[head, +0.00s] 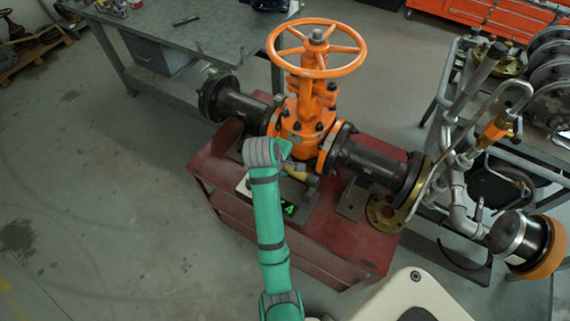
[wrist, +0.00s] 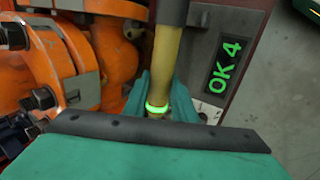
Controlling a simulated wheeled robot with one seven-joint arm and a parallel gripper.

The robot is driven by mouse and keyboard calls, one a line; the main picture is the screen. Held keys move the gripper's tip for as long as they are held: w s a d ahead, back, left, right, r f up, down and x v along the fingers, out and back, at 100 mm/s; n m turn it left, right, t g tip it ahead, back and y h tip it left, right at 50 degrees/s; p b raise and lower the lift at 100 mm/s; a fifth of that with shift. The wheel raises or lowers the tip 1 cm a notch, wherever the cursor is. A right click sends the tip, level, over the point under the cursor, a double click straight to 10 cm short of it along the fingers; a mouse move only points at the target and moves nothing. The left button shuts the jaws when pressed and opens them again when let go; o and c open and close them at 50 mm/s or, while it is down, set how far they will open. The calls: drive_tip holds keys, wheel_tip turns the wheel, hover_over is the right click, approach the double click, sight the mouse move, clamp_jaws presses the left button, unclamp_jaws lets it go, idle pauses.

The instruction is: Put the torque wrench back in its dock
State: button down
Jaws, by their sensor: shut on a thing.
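The torque wrench (wrist: 165,60) shows in the wrist view as a yellow shaft with a glowing green ring and a dark section at the top. In the head view its yellow part (head: 297,173) sticks out just right of my gripper (head: 284,160). My gripper (wrist: 160,98) is shut on the wrench near the green ring, with a teal finger on each side. A dark panel with a lit green display reading "OK 4" (wrist: 224,66) lies beside the wrench; it looks like the dock. In the head view this panel (head: 290,209) sits on the red cart, partly behind my arm.
The orange gate valve (head: 303,122) with its handwheel (head: 317,47) stands close behind my gripper on the red cart (head: 330,225). A pipe rack (head: 470,150) stands at right. A grey workbench (head: 190,45) is at back left. Floor at left is clear.

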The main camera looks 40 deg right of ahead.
drive_tip(key=shift+f, duration=2.95)
drive_tip(key=shift+w+f, duration=0.1)
drive_tip(key=c, duration=1.4)
unclamp_jaws()
drive_tip(key=shift+f, duration=0.1)
drive_tip(key=v, duration=1.1)
drive_tip(key=shift+f, duration=0.15)
